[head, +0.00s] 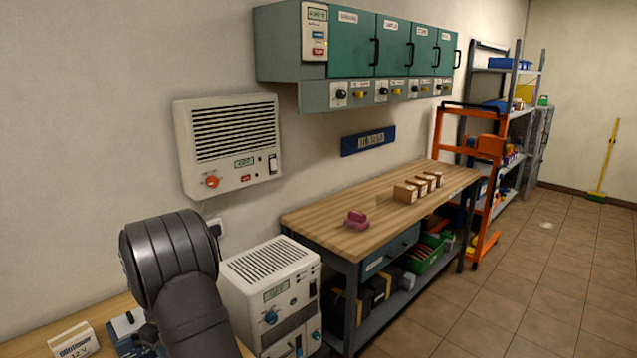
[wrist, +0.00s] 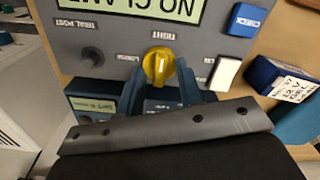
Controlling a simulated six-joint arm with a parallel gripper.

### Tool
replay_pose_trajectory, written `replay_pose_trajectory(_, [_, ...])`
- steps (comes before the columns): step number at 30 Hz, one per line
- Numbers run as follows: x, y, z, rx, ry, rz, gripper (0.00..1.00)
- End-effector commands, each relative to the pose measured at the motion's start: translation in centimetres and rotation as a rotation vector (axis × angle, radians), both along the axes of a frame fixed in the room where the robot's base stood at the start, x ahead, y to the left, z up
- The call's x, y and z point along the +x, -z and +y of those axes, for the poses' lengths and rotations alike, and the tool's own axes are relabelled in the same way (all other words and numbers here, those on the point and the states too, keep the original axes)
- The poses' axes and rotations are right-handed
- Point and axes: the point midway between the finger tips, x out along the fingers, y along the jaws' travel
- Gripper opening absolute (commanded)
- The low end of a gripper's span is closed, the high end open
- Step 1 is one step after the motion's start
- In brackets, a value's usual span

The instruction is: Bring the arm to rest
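In the wrist view, my gripper (wrist: 160,82) shows as two dark blue fingers, one to each side of a yellow knob (wrist: 159,64). The fingers look open, with a little room beside the knob; whether either touches it is hard to tell. In the head view, my dark grey arm stands at the lower left and hides my gripper. Part of a blue device (head: 128,325) shows beside the arm.
A white box unit (head: 268,268) stands close right of my arm. A wall unit (head: 228,145) hangs behind it. A workbench (head: 370,215) holds pink and brown blocks. In the wrist view, a blue labelled box (wrist: 280,80) lies right of the panel.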

Motion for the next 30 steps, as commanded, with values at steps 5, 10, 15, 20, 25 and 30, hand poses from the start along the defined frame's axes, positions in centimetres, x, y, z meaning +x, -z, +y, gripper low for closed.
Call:
replay_pose_trajectory(5, [0.01,-0.03,0.01,0.000,-0.143,0.000,0.34])
replay_pose_trajectory(10, [0.01,-0.04,0.01,0.000,-0.279,0.000,0.34])
replay_pose_trajectory(15, [0.01,-0.04,0.01,0.000,-0.415,0.000,0.34])
replay_pose_trajectory(20, [0.01,-0.05,0.01,0.000,-0.544,0.000,0.34])
replay_pose_trajectory(25, [0.01,-0.05,0.01,0.000,-0.681,0.000,0.34])
replay_pose_trajectory(30, [0.01,-0.05,0.01,0.000,-0.817,0.000,0.34])
